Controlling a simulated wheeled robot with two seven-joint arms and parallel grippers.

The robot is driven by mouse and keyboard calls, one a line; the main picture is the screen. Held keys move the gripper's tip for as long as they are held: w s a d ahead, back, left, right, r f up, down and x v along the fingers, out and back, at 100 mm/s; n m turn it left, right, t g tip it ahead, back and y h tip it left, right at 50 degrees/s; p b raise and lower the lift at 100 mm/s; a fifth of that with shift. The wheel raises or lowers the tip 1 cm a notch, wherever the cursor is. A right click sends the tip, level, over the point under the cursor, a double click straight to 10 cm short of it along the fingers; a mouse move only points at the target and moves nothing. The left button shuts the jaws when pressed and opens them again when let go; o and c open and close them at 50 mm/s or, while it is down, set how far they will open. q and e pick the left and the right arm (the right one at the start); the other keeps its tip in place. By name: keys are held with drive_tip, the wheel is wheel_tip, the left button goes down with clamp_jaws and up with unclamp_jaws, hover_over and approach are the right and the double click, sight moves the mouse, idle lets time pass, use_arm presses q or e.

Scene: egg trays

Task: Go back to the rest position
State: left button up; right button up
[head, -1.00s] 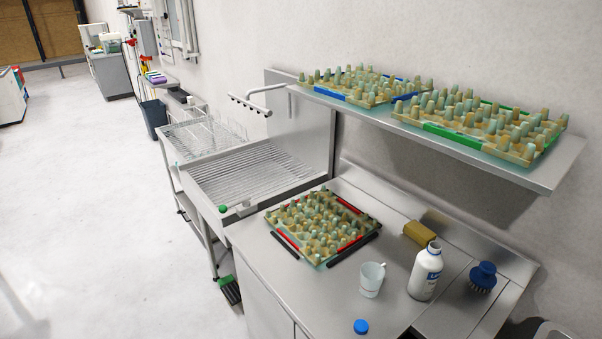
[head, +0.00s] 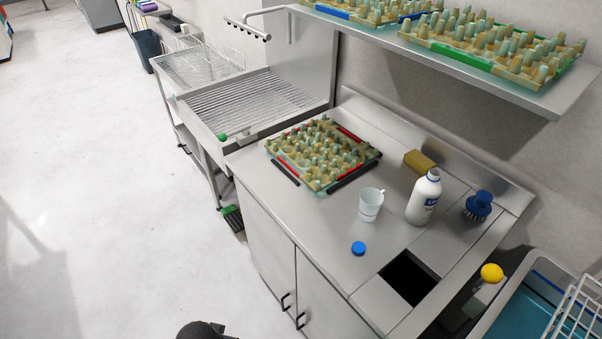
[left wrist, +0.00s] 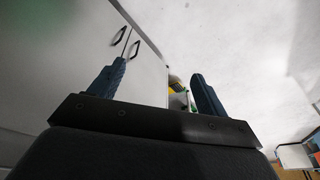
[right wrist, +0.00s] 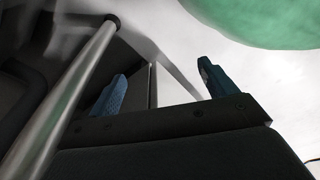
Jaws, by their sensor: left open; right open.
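My left gripper (left wrist: 155,88) shows in the left wrist view with its two blue fingers wide apart and nothing between them; a cabinet front with dark handles lies beyond it. My right gripper (right wrist: 160,90) shows in the right wrist view, also open and empty, with a metal tube beside it on the left. Neither gripper's fingers show in the head view; only a dark part of mine is at its bottom edge. An egg tray with red edge strips (head: 350,133) lies on the steel counter (head: 300,220), clear of both grippers.
Egg trays with blue (head: 332,12) and green (head: 460,54) strips stand on the wall shelf (head: 540,98). A mug (head: 371,205), white bottle (head: 424,198), blue cap (head: 358,248), sponge (head: 420,160) and brush (head: 478,206) are on the counter. The floor at left (head: 90,180) is clear.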

use_arm(q)
drive_tip(key=s+f+b, duration=0.1)
drive_tip(key=s+f, duration=0.3)
drive_tip(key=f, duration=1.7)
drive_tip(key=s+d+f+g+b, duration=0.1)
drive_tip(key=s+f, duration=0.3)
drive_tip(key=f, duration=1.8)
drive_tip(key=shift+b, duration=0.8)
use_arm(e)
drive_tip(key=w+a+r, duration=0.2)
drive_tip(key=w+r, duration=0.2)
drive_tip(key=r, duration=0.2)
drive_tip(key=shift+w+a, duration=0.15)
drive_tip(key=shift+a, duration=0.2)
use_arm(q)
drive_tip(key=shift+d, duration=0.1)
use_arm(e)
drive_tip(key=shift+r, duration=0.1)
